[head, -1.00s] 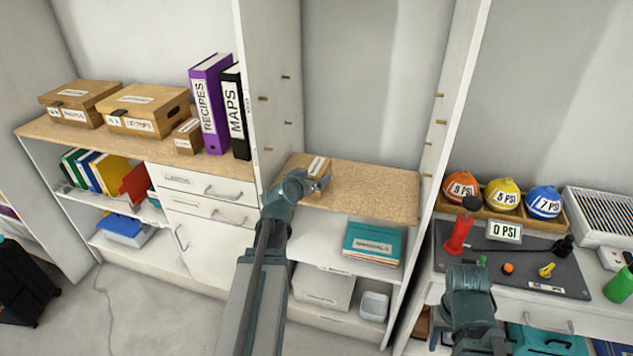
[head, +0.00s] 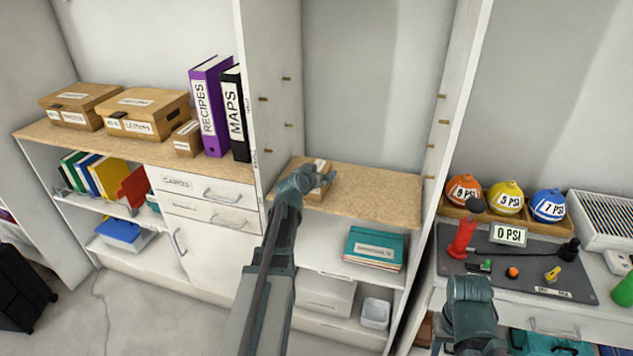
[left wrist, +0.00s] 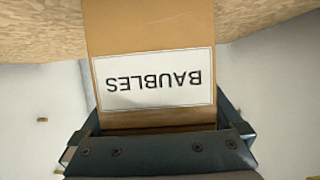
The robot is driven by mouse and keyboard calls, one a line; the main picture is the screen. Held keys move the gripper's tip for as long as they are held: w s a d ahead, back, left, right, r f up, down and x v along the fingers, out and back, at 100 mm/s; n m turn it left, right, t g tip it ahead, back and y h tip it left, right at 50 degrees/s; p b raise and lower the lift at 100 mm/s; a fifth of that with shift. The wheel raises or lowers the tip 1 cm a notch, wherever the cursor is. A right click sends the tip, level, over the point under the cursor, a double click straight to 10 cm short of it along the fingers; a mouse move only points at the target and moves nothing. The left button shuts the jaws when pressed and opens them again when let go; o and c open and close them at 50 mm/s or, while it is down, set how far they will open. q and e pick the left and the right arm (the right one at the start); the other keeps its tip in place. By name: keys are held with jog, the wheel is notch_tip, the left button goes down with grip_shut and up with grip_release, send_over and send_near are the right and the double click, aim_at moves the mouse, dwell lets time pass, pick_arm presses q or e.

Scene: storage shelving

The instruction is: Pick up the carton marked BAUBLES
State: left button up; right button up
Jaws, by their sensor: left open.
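The BAUBLES carton (head: 321,164) is a small brown box with a white label on top. It sits on the wood-topped shelf of the middle bay, near its left side, partly hidden by my left gripper. In the left wrist view the carton (left wrist: 150,30) fills the middle, its label upside down. My left gripper (head: 325,182) is open at the carton; in the left wrist view its jaws (left wrist: 158,125) lie on either side of the carton's near end. I cannot tell whether they touch it. My right arm shows at lower right, but its jaws do not show.
A white upright panel (head: 268,70) stands close left of the carton. Shelf surface (head: 375,195) to the right is clear. Teal folders (head: 373,248) lie on the shelf below. Purple RECIPES (head: 210,105) and black MAPS (head: 236,115) binders stand on the left counter.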

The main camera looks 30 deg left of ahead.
pick_arm(q)
jog(key=c, duration=1.5)
jog(key=shift+r, duration=0.1)
